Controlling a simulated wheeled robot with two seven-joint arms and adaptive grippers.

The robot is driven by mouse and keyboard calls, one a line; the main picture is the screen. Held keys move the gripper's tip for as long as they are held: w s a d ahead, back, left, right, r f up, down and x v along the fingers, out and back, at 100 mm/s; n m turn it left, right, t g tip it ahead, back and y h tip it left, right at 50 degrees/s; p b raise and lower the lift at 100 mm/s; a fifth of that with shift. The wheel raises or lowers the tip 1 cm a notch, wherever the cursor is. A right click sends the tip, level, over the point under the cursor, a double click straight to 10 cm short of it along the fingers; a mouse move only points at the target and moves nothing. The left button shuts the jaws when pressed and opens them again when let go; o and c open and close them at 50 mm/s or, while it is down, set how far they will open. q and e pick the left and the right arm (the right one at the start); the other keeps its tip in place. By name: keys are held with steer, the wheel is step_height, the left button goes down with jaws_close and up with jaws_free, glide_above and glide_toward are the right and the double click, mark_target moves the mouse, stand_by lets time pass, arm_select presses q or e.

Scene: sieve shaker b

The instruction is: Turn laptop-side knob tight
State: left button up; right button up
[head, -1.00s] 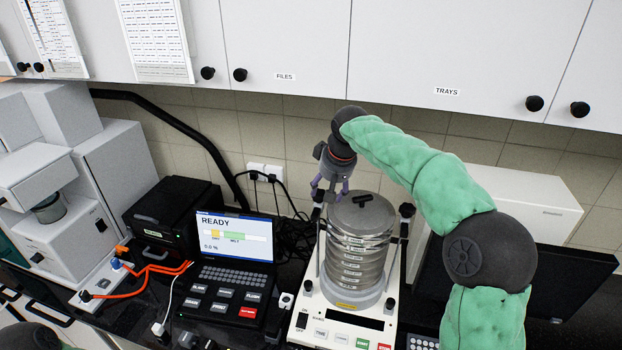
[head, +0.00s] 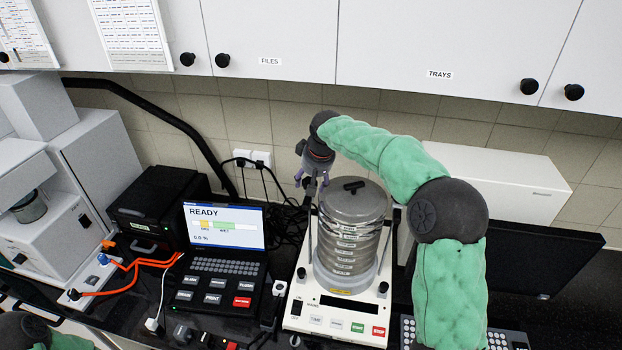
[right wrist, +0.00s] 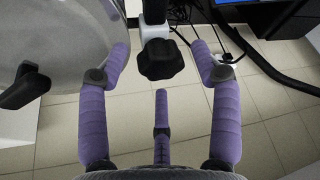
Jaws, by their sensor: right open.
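The sieve shaker's white base (head: 300,318) carries a round metal sieve stack (head: 350,240) with a lid. My right gripper (head: 311,184) is at the top of the rod on the stack's laptop side. In the right wrist view, the black lobed laptop-side knob (right wrist: 160,62) sits on a white clamp piece. My right gripper's purple fingers (right wrist: 160,50) are open, one on each side of the knob, with visible gaps. In the head view the fingers mostly hide this knob. My left gripper is out of view; only part of that arm shows at bottom left.
The laptop (head: 222,228) showing READY stands left of the shaker. The sieve lid's black handle (right wrist: 25,85) is close beside the fingers in the right wrist view. Cables (head: 285,215) lie behind. A white box (head: 500,185) stands at the back right.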

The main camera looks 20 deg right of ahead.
steer(key=shift+w+f, duration=0.4)
steer(key=shift+f, duration=0.05)
steer(key=shift+s+r, duration=0.1)
steer(key=shift+c, duration=1.2)
steer(key=shift+s, duration=0.1)
steer(key=c, duration=0.8)
